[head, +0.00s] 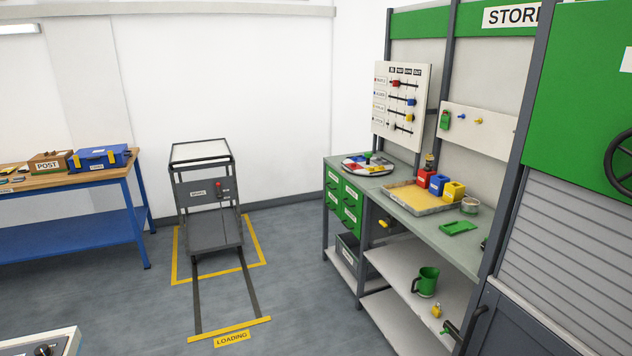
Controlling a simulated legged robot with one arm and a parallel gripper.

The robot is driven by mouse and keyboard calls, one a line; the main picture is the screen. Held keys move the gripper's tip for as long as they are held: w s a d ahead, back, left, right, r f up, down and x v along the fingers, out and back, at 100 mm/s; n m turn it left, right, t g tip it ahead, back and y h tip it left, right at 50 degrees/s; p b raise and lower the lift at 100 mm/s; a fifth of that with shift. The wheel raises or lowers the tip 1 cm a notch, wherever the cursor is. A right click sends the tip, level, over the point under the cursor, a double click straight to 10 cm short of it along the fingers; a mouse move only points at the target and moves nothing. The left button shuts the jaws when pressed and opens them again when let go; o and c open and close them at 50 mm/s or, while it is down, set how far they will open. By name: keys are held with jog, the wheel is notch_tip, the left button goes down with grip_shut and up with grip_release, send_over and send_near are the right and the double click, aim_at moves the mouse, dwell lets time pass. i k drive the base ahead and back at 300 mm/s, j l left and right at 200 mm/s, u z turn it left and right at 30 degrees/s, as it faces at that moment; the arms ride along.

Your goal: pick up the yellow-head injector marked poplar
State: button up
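No injector with a readable "poplar" mark shows; any such label is too small to read. A small yellow-topped item (437,311) stands on the lower shelf near the green mug; I cannot tell whether it is an injector. Another small yellow piece (384,223) is under the bench top beside the green drawers. Small blue and yellow-headed pieces, including a yellow one (462,117), are on the white wall panel. My gripper is not in view.
The grey bench (445,236) on the right holds a tray (412,207), colored bins and a round multicolored disc (368,168). A green mug (427,281) is on the shelf below. A cart (211,215) stands at the back. A blue-legged table (65,208) is left. The middle floor is clear.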

aim_at(428, 167)
jog(key=i+l+u, duration=0.15)
jog(key=i, duration=1.6)
